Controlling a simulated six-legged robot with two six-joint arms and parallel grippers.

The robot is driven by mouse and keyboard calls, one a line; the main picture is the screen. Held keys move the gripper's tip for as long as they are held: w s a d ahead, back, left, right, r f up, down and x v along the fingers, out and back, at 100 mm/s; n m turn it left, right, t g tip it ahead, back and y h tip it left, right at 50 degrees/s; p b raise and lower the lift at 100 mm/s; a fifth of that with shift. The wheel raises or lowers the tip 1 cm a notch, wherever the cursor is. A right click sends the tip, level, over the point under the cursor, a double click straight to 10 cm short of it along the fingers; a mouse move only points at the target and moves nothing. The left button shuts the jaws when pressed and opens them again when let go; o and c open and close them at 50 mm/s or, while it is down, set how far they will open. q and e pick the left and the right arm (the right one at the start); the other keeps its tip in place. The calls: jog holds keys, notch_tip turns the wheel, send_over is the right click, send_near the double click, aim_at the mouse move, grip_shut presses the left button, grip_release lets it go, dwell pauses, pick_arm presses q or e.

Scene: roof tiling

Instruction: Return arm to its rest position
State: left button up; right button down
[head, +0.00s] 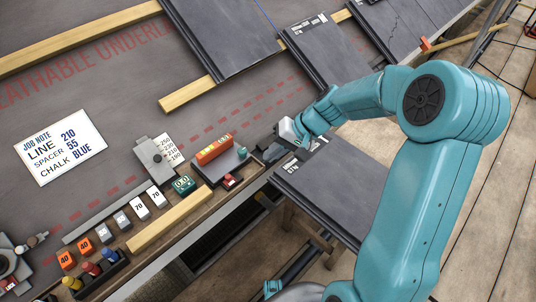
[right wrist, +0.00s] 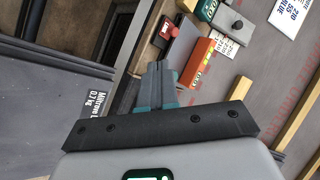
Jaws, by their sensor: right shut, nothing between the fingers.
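My right arm comes in from the lower right in the head view. Its gripper (head: 270,152) is shut and empty, near the right end of the ledge of tools at the roof's lower edge. In the right wrist view the shut fingers (right wrist: 158,72) point toward this ledge. A dark grey tile (head: 345,190) with a white label lies just below and right of the gripper, partly behind my arm. The labelled tile also shows in the right wrist view (right wrist: 45,95). My left gripper is not in view.
The ledge holds an orange level (head: 213,149), a green gauge (head: 184,184), numbered blocks (head: 140,211) and chalk bottles (head: 90,268). A job note (head: 60,148) lies on the underlay. Slates (head: 222,35) and wooden battens (head: 75,38) are above. Wooden planks (head: 490,210) lie at right.

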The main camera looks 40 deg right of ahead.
dwell(0.5)
jog(key=s+a+f+n+g+h, duration=0.1)
jog(key=s+a+f+g, duration=0.1)
jog(key=a+f, duration=0.35)
jog(key=s+a+f+n+g, duration=0.1)
jog(key=s+a+f, duration=0.15)
jog(key=f, duration=0.65)
jog(key=s+a+f+n+g+h, duration=0.1)
jog(key=s+a+f+n+g, duration=0.15)
jog(key=s+a+f, duration=0.85)
notch_tip(320, 180, up, 23)
jog(key=a+n+p, duration=0.1)
jog(key=a+p, duration=0.1)
jog(key=p, duration=2)
jog(key=shift+a+t, duration=0.35)
jog(key=shift+t, duration=0.1)
jog(key=shift+w+n, duration=0.1)
jog(key=shift+n, duration=0.15)
